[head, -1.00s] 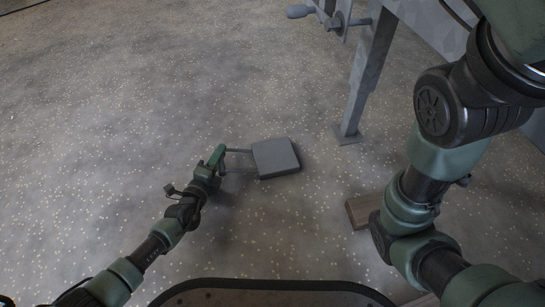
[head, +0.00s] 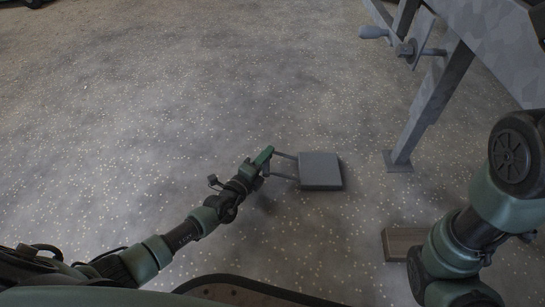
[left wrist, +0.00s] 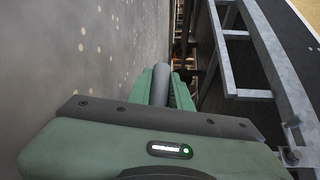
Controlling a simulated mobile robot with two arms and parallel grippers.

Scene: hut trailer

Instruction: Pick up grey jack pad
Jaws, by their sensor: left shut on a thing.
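The grey jack pad (head: 321,171) is a flat square block with two thin grey bars reaching left from it to my left gripper. My left gripper (head: 264,158) is to the left of the pad and shut on what looks like the pad's handle, formed by those bars. In the left wrist view a grey bar (left wrist: 161,84) shows between the green jaws. The pad looks about level; I cannot tell how far it is off the floor. My right gripper is out of view.
A grey trailer leg (head: 425,112) with a foot plate stands right of the pad, and a crank handle (head: 374,33) sticks out above. A brown wooden block (head: 400,243) lies at lower right. The speckled floor (head: 150,110) at left is open.

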